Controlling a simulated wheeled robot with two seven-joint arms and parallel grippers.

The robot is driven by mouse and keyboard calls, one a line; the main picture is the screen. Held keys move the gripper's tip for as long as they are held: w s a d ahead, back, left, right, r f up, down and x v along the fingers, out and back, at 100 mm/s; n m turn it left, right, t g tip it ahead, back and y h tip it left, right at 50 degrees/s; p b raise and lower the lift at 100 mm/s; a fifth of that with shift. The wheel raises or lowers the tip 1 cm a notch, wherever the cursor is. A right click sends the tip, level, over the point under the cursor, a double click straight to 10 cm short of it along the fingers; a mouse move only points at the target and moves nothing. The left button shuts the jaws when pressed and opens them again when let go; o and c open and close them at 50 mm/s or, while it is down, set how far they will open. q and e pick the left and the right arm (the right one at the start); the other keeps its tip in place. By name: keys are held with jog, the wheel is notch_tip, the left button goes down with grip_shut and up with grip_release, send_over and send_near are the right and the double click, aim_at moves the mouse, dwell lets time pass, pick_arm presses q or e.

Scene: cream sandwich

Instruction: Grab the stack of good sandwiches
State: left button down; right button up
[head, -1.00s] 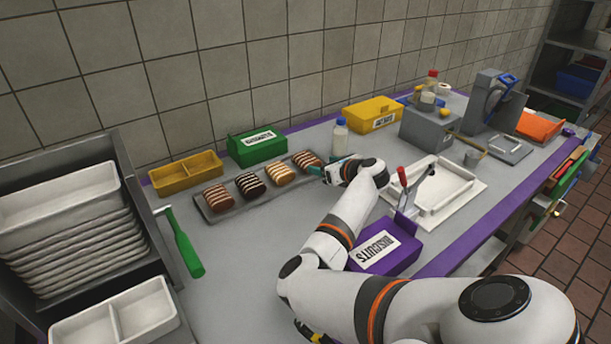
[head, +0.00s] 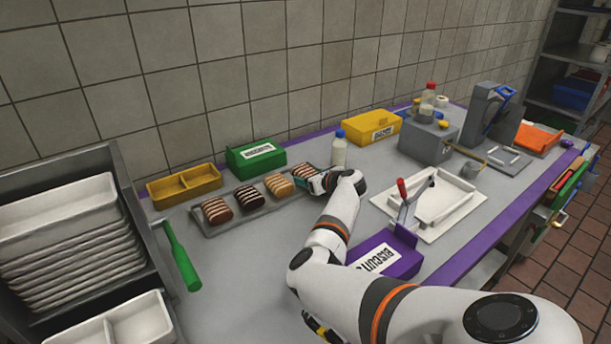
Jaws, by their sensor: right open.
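Several sandwich stacks stand in a row on a grey tray (head: 236,222). From left to right they are a brown stack with light stripes (head: 217,209), a dark striped stack (head: 249,196), a pale tan stack (head: 279,185) and a brown striped stack (head: 305,171) at the right end. My right gripper (head: 319,184) is open at the tray's right end, low beside the right-end stack and partly in front of it. I cannot tell whether its fingers touch or straddle that stack. My left gripper is not clearly seen.
A bottle (head: 339,150) stands just behind my right gripper. A green box (head: 256,158) and a yellow divided container (head: 184,185) stand behind the tray. A purple box (head: 388,256) lies near my right forearm. A green-handled tool (head: 182,258) lies at left.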

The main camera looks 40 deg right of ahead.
jog(key=c, duration=0.7)
